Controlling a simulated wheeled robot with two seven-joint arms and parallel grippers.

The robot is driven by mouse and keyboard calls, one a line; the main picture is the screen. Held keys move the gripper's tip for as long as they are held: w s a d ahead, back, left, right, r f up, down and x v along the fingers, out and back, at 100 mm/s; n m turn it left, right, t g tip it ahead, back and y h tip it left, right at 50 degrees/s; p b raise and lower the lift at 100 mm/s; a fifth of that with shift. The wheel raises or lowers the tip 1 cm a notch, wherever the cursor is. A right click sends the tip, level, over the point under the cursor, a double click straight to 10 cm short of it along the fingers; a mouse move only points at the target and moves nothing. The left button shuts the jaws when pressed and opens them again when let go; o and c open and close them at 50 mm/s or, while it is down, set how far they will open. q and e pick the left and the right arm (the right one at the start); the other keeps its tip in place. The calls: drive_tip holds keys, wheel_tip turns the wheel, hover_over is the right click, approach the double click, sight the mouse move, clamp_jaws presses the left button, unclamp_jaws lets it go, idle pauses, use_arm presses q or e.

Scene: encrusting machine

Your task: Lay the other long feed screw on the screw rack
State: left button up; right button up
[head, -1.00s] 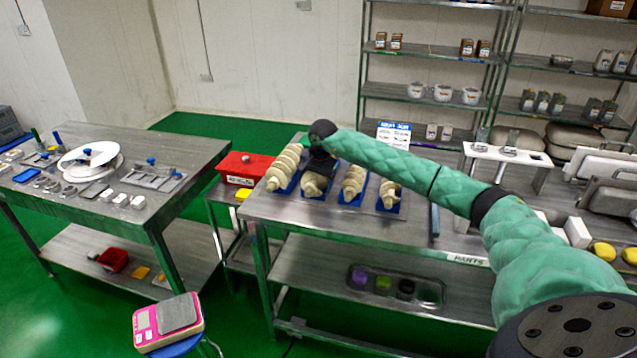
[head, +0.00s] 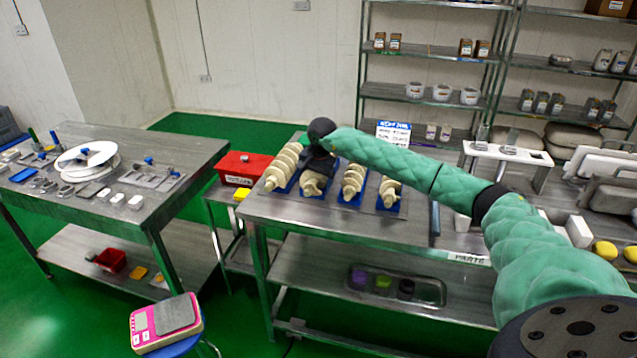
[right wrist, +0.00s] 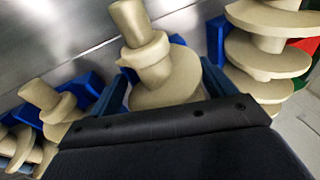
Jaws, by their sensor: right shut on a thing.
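My right gripper (head: 317,166) is over the second blue cradle from the left on the steel table. It is shut on a cream feed screw (head: 313,185), whose near end sticks out below the dark gripper body. In the right wrist view this screw (right wrist: 160,70) lies between the fingers, its plain shaft end pointing away; the gripper body hides the rest. The screw is at the blue cradle (right wrist: 205,72); I cannot tell whether it fully rests there. A long feed screw (head: 283,167) lies in the leftmost cradle. My left gripper is not in view.
Two shorter screws (head: 353,182) (head: 389,192) lie in blue cradles to the right, close to the held one. A red box (head: 246,168) stands left of the table. A white sign (head: 393,132) stands behind. The table front is clear.

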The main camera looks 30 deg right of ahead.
sight(307, 173)
drive_tip(key=o, duration=0.9)
drive_tip(key=shift+w+a+r, duration=0.15)
drive_tip(key=shift+a+r, duration=0.35)
drive_tip(key=shift+a, duration=0.35)
drive_tip(key=o, duration=0.4)
drive_tip(key=shift+a+r, duration=0.1)
drive_tip(key=shift+a, duration=0.25)
drive_tip(key=shift+c, duration=0.2)
drive_tip(key=shift+a+r, duration=0.2)
drive_tip(key=shift+a, duration=0.4)
drive_tip(key=shift+d+f, duration=0.3)
drive_tip(key=shift+d, duration=0.05)
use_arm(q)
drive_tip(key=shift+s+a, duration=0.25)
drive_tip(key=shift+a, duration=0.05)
use_arm(e)
drive_tip(key=shift+d, duration=0.1)
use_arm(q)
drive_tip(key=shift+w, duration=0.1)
use_arm(e)
drive_tip(key=shift+d, duration=0.15)
drive_tip(key=shift+d+r, duration=0.1)
drive_tip(key=shift+r, duration=0.1)
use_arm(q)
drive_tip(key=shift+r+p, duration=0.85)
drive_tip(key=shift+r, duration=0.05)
use_arm(e)
drive_tip(key=shift+v, duration=3.5)
